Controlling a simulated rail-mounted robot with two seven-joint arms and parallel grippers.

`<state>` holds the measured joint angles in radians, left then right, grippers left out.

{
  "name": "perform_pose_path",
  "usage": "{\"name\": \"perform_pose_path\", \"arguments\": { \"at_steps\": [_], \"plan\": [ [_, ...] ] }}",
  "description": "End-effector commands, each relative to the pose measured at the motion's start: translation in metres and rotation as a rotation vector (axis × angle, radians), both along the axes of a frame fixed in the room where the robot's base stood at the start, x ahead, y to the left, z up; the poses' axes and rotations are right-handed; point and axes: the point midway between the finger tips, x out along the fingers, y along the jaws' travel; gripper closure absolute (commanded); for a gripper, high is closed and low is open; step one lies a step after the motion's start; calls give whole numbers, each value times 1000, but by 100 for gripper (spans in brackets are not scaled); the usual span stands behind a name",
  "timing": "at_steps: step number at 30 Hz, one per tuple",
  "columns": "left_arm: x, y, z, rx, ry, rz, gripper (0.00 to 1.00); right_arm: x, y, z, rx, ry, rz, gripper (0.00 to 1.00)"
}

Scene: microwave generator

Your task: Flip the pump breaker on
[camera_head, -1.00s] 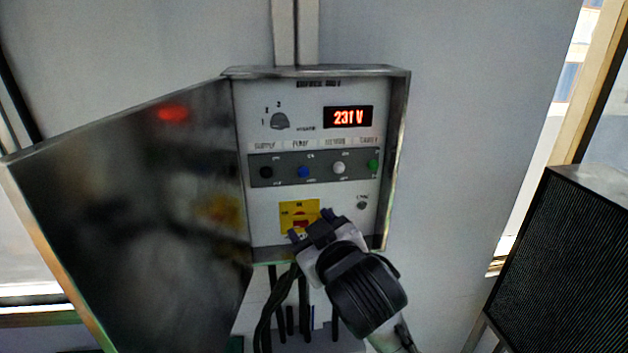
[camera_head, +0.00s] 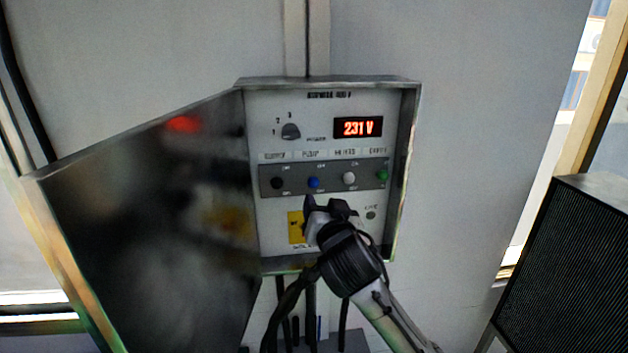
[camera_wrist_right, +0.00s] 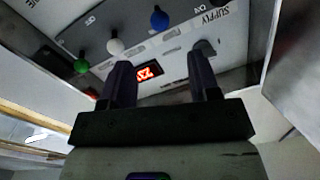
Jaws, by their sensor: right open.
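The pump breaker is the blue knob (camera_head: 313,182) under the PUMP label, second from left in the grey breaker strip (camera_head: 330,179). It also shows in the right wrist view as a blue knob (camera_wrist_right: 159,18) at the top, in a picture that looks upside down. My right gripper (camera_head: 328,205) is in front of the panel, just below the blue and white knobs. Its fingers (camera_wrist_right: 161,85) are apart with nothing between them. The blue knob lies beyond the fingertips, and I see no contact. My left gripper is not in view.
A black knob (camera_head: 278,184), a white knob (camera_head: 349,178) and a green knob (camera_head: 382,175) share the strip. Above are a rotary selector (camera_head: 290,131) and a display (camera_head: 358,127) reading 231 V. My gripper partly covers a yellow plate (camera_head: 296,228). The cabinet door (camera_head: 150,220) is open at left.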

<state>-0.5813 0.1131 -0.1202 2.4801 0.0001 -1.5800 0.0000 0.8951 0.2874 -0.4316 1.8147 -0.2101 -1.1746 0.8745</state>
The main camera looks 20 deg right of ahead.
Motion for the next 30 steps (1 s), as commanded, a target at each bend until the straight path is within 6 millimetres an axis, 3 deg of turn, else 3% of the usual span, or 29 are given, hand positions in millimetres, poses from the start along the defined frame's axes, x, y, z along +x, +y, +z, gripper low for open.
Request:
{"name": "perform_pose_path", "arguments": {
  "at_steps": [6,15,22,30],
  "plan": [
    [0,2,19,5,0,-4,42,42,-7,4,-3,3,-3,44],
    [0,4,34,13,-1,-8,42,87,-14,3,-2,3,-2,44],
    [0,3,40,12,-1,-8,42,105,-17,1,-1,2,-2,44],
    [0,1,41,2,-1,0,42,112,-18,0,-2,1,-1,44]
  ]
}}
